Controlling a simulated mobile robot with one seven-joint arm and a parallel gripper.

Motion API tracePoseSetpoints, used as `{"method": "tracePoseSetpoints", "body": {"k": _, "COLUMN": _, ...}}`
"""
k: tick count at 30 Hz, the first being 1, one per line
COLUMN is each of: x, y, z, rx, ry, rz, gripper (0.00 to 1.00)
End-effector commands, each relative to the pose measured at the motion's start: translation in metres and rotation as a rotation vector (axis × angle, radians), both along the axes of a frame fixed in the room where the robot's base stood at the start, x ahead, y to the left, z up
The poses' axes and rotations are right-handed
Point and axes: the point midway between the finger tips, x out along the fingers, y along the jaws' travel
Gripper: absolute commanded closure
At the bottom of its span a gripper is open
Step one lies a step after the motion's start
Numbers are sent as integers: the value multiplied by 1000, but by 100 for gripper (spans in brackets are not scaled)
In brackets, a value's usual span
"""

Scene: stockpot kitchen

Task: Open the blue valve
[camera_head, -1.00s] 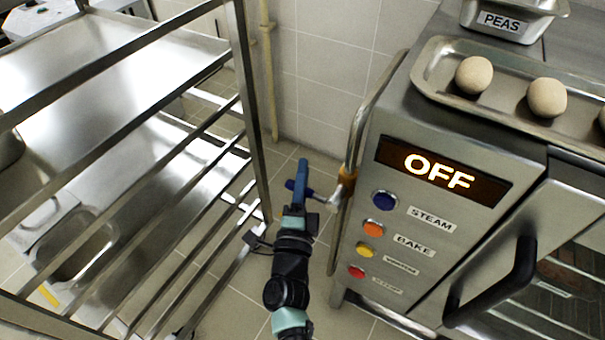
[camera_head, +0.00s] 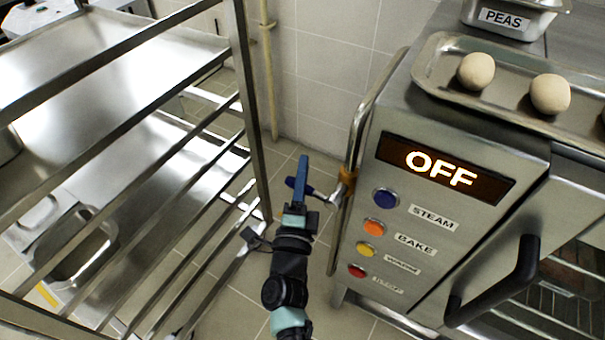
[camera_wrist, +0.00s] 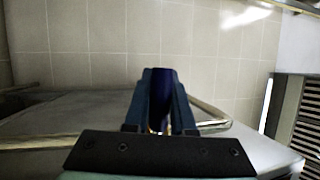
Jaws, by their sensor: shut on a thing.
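The fingers hide part of the handle in the head view.
The oven (camera_head: 445,200) with an OFF display stands close on the right, a tray (camera_head: 440,75) with dough balls on top. A steel rack (camera_head: 256,120) stands close on the left. A narrow strip of tiled floor (camera_head: 235,305) lies between.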

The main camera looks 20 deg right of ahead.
Motion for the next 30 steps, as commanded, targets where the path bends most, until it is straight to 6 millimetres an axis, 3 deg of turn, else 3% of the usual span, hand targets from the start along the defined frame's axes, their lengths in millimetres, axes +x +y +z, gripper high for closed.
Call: {"method": "tracePoseSetpoints", "body": {"k": 30, "x": -27, "y": -21, "z": 53, "rx": 517, "ry": -663, "rz": 0, "gripper": 100}}
